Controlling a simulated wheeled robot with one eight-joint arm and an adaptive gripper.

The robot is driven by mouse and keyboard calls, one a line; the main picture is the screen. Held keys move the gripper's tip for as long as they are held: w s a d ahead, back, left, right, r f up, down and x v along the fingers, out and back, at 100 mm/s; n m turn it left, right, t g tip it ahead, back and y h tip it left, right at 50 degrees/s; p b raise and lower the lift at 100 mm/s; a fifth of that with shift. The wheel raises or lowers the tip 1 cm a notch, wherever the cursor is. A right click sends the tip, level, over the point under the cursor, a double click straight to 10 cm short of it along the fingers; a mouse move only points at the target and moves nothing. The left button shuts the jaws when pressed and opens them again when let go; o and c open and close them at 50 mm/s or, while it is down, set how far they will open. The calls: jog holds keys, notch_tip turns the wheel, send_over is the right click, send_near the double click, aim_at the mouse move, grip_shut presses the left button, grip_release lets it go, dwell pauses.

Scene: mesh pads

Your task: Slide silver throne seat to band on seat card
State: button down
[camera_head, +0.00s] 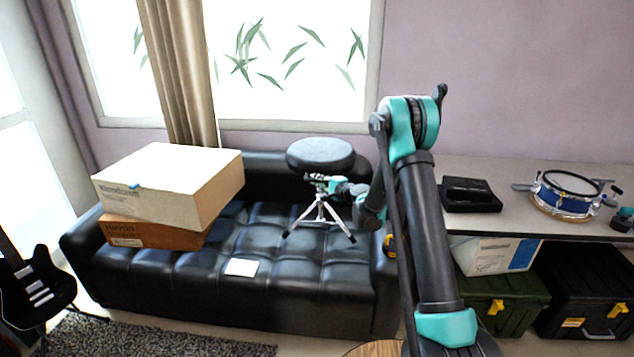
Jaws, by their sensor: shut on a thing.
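The throne seat (321,153) has a round black cushion on silver tripod legs (319,215). It stands upright on the black sofa's seat, in front of the backrest. My gripper (318,180) is shut on the throne just under the cushion, reaching in from the right. Its fingers partly hide the post. A small white card (241,267) lies flat near the sofa's front edge, to the left of and nearer than the tripod. The throne's feet are apart from the card. A band on the card is too small to tell.
Two stacked boxes, a cream one (170,182) over a brown one (150,232), fill the left of the black sofa (300,290). The seat between tripod and card is clear. A grey table (520,190) with a blue drum (566,194) stands at right.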

dwell(0.3)
jog(key=shift+r, duration=1.45)
jog(key=c, duration=1.5)
grip_release()
jog(key=shift+c, duration=0.2)
jog(key=v, duration=1.2)
jog(key=shift+f, duration=0.15)
